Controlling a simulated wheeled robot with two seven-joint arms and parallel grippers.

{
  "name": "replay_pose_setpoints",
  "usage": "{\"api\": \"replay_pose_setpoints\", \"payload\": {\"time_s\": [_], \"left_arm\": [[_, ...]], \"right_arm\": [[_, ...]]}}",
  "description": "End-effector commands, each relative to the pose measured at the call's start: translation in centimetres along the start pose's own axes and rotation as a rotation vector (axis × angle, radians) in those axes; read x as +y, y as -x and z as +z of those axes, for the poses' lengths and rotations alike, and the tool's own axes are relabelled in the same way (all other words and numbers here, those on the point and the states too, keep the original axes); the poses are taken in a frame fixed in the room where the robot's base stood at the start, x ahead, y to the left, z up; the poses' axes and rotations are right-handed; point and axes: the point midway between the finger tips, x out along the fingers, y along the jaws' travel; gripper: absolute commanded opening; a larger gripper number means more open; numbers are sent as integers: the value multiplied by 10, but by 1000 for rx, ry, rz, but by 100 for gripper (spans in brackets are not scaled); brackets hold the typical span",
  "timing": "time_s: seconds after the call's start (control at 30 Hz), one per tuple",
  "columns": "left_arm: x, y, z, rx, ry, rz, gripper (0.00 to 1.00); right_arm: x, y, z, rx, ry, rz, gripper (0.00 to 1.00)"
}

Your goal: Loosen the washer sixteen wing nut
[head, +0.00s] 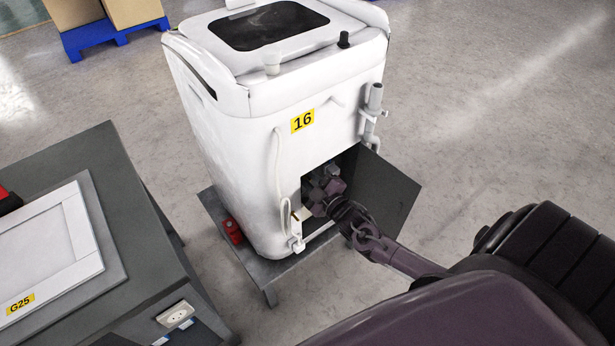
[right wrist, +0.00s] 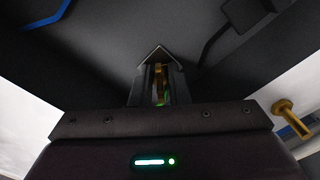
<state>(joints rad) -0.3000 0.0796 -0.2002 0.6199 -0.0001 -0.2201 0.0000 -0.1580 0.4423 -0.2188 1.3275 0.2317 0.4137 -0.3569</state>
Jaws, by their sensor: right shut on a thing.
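The white washer (head: 225,150) bears a yellow label reading 16 (head: 302,121). Its lower access door (head: 385,185) stands open on the right. My right gripper (head: 322,192) reaches into the dark opening; its fingertips are hard to make out in the head view. In the right wrist view, my right gripper (right wrist: 160,82) is shut on a brass-coloured piece, which looks like the wing nut (right wrist: 160,84); the fingers hide most of it. My left gripper is not in view.
A second brass-coloured fitting (right wrist: 285,108) shows at the right of the wrist view. The washer stands on a grey platform (head: 270,276), with a red can (head: 232,231) beside it. A grey cabinet (head: 125,215) is at left. The floor at right is clear.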

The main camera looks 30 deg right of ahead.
Motion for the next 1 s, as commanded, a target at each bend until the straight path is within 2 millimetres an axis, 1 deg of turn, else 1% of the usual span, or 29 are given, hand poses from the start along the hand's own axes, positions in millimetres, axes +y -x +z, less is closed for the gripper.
{"api": "replay_pose_setpoints", "payload": {"time_s": [0.1,0.3,0.87,0.9,0.97,1.0], "left_arm": [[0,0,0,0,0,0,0],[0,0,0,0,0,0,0],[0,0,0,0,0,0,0],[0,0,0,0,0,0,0],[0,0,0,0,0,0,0],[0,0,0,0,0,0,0]], "right_arm": [[0,0,0,0,62,-1,0],[0,0,0,-1,131,-1,0],[-1,0,0,-1,161,-1,0],[-1,0,0,-1,161,-1,18],[-1,0,0,-1,160,-1,26],[-1,0,0,-1,160,-1,27]]}}
